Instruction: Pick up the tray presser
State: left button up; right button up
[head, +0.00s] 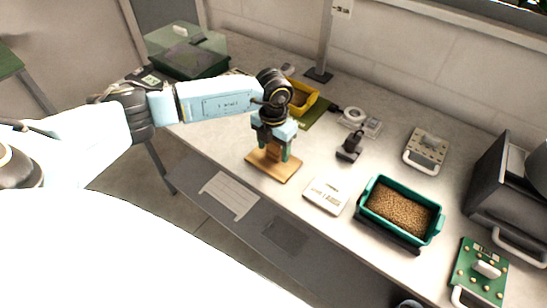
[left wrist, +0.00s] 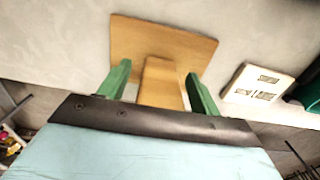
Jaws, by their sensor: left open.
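The tray presser is a tan wooden board (head: 262,168) with an upright wooden handle block. In the left wrist view the green fingers of my left gripper (left wrist: 158,82) are apart, one on each side of the handle (left wrist: 160,88), with the flat board (left wrist: 165,38) beyond. Gaps show between fingers and handle. In the head view the gripper partly hides the handle. My right gripper is not in view.
Right of the presser lies a white switch plate (head: 326,195), then a teal tray of brown grains (head: 440,228). A dark stamp-like tool (head: 349,147) stands behind. A yellow bin (head: 305,97) is behind the gripper.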

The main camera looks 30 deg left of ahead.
pick_arm(q)
jog(key=c, duration=1.1)
jog(key=shift+c, duration=0.2)
jog(key=shift+r, duration=0.1)
notch_tip(320, 180, up, 10)
jog(key=shift+f, duration=0.1)
